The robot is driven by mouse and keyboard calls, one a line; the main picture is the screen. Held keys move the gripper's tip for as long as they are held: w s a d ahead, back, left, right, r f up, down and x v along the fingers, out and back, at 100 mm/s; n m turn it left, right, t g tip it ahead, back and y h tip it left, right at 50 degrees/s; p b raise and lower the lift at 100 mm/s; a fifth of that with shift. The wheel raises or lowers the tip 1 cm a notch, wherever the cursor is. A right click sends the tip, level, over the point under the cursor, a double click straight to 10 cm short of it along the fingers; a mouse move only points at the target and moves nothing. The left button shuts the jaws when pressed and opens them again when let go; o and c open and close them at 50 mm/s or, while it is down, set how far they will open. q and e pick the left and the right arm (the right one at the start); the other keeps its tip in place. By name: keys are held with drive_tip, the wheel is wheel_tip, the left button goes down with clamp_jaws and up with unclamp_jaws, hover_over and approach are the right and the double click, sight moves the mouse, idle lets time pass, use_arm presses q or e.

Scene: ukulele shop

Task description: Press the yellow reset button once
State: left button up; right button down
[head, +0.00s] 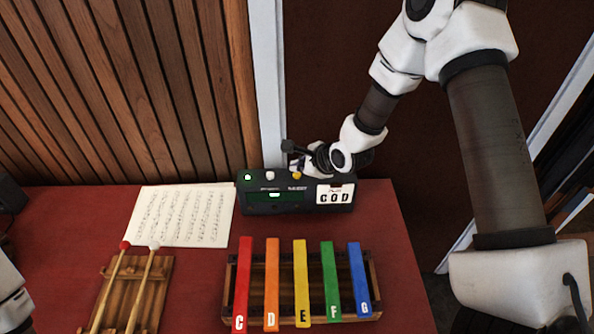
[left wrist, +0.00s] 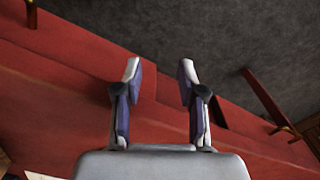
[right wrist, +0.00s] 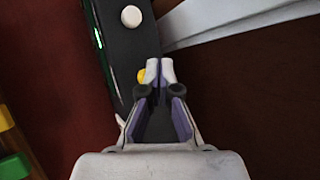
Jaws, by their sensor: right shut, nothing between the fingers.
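A black box-shaped device (head: 260,208) stands at the back of the red table. Its yellow button (head: 297,175) is on the top, right of a white button (head: 269,174). My right gripper (head: 292,160) is over the top of the device, close to the yellow button. In the right wrist view my right gripper (right wrist: 160,68) is shut and empty. The yellow button (right wrist: 141,75) shows just left of its fingertips, partly covered by them. I cannot tell whether they touch it. My left gripper (left wrist: 158,68) is open and empty, away from the device.
A xylophone with coloured bars (head: 301,280) stands in front of the device. A music sheet (head: 182,215) and two mallets on a wooden rack (head: 160,272) lie to the left. A slatted wooden wall (head: 120,90) is behind the table.

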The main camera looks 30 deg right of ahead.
sight(298, 175)
drive_tip(key=shift+r, duration=0.4)
wheel_tip(298, 175, up, 5)
drive_tip(key=p, duration=0.4)
drive_tip(key=shift+r, duration=0.1)
idle(0.7)
